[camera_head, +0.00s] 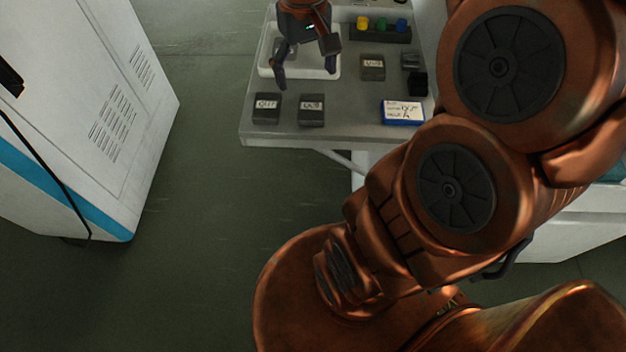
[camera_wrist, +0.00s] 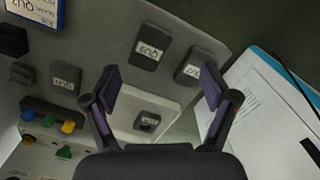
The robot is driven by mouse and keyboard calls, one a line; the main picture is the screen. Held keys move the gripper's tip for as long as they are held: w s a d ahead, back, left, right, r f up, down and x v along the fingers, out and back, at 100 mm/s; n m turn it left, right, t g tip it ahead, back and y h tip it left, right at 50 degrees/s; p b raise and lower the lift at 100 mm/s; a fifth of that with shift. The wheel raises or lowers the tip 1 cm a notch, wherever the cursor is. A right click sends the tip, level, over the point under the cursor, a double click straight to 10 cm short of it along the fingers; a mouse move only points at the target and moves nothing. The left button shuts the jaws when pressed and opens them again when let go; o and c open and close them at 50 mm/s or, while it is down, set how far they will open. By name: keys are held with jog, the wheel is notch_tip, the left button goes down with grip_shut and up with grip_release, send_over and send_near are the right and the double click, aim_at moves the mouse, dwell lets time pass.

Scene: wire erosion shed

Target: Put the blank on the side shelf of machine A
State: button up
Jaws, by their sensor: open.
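Several dark grey labelled blocks lie on a grey table (camera_head: 345,140). Two sit near its front edge, a left block (camera_head: 267,108) and a right block (camera_head: 312,110); a third (camera_head: 372,68) sits further back. Another small labelled block (camera_wrist: 147,121) shows in the white tray (camera_wrist: 178,106) in the wrist view. Which block is the blank I cannot tell for sure; the labels are hard to read. My gripper (camera_head: 305,68) is open and empty above the white tray; its fingers (camera_wrist: 160,85) are spread in the wrist view. I cannot identify machine A's side shelf.
A blue-edged card (camera_head: 403,112) lies at the table's right front. A rack with yellow, green and blue knobs (camera_head: 380,32) stands at the back, with small black items (camera_head: 417,83) beside the card. A white cabinet with a teal stripe (camera_head: 100,110) stands left; floor between is clear.

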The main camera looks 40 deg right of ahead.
jog(key=s+a+f, duration=0.2)
jog(key=s+a, duration=0.1)
jog(key=s, duration=0.2)
jog(key=s+a+f+n, duration=0.1)
jog(key=s+a+f, duration=0.2)
jog(key=s+a, duration=0.1)
jog(key=s+a+f+n+g, duration=0.1)
jog(key=s+a+f, duration=0.1)
jog(key=s, duration=0.4)
jog(key=shift+s+a+f, duration=0.25)
jog(key=shift+a, duration=0.4)
jog(key=shift+r+p, duration=0.65)
